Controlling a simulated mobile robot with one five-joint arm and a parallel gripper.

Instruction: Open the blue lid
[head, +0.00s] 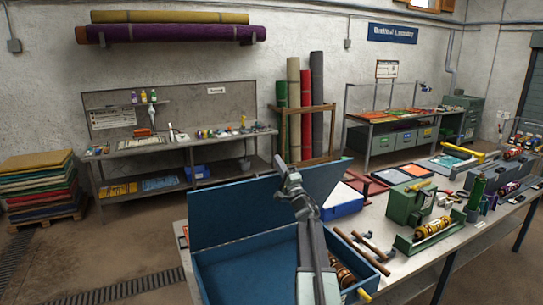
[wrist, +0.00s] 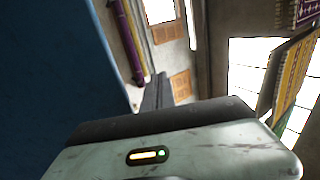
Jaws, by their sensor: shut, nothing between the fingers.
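The blue lid (head: 240,212) stands raised, roughly upright, along the back edge of the blue box (head: 220,279) in the head view. The box is open and its blue floor shows. My gripper (head: 283,168) is shut and empty, held up in front of the lid's right half, with my arm crossing the box. Whether it touches the lid cannot be told. In the wrist view a large dark blue surface (wrist: 45,65), likely the lid, fills the left side close to my gripper (wrist: 155,92).
A brass-coloured roller (head: 343,275) lies in the box's right part. Right of the box, the workbench (head: 395,262) holds brown-handled tools (head: 358,250), a blue tray (head: 342,203) and a green machine (head: 410,203). Open air lies above the box.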

